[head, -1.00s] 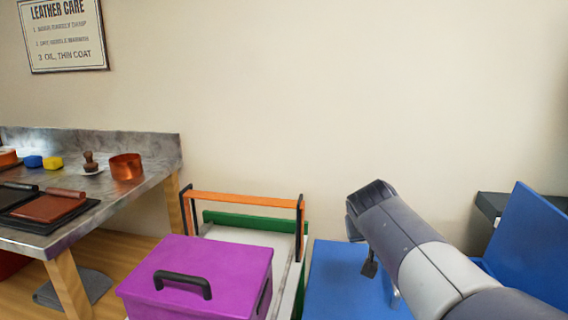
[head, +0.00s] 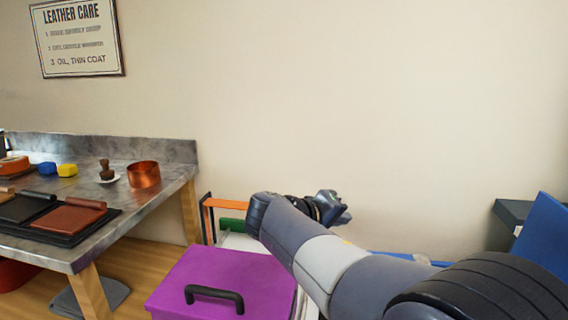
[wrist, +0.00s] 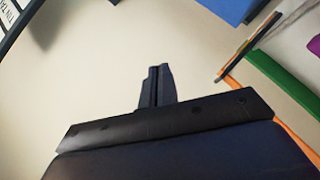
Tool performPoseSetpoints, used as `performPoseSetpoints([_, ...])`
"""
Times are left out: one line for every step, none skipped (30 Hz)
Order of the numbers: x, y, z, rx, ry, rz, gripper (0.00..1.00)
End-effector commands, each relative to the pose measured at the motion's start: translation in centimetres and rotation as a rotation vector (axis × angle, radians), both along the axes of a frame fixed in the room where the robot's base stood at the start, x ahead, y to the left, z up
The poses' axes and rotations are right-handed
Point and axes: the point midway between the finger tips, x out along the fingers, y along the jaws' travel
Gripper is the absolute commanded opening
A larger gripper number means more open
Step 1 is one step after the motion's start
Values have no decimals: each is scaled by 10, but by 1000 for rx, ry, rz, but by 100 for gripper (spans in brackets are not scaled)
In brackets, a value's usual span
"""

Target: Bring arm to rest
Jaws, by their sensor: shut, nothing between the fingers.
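My arm reaches in from the lower right in the head view and bends in front of the wall. My gripper (head: 338,212) is at its far end, small and partly turned away there. In the wrist view my gripper (wrist: 156,70) shows its two dark fingers pressed together, with nothing between them. It points at bare wall and touches nothing that I can see.
A purple box (head: 200,270) with a black handle stands below my arm. Behind it is an orange-barred frame (head: 222,203), partly hidden by my arm. A metal-topped bench (head: 130,205) with a copper pot (head: 143,175) is at left. A blue panel (head: 545,240) stands at right.

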Motion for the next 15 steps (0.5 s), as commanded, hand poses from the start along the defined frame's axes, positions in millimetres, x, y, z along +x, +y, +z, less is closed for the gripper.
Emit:
performPoseSetpoints([2,10,0,-39,9,5,0])
performPoseSetpoints([3,14,-1,-59,14,4,0])
performPoseSetpoints([4,20,-2,-88,20,4,0])
performPoseSetpoints([5,24,-2,-109,23,4,0])
performPoseSetpoints([5,27,-3,-129,27,4,0])
performPoseSetpoints([6,31,-4,-154,33,3,0])
performPoseSetpoints([7,35,-5,-172,36,3,0])
performPoseSetpoints([8,38,-6,-188,39,4,0])
performPoseSetpoints([8,42,-7,-208,41,3,0])
performPoseSetpoints([9,44,-7,-221,45,2,0])
performPoseSetpoints([9,46,-8,-233,47,2,0])
performPoseSetpoints([10,48,-9,-245,49,1,0])
performPoseSetpoints([10,49,-10,-255,51,1,0])
performPoseSetpoints([10,51,-10,-262,53,1,0])
performPoseSetpoints([10,52,-11,-271,53,1,0])
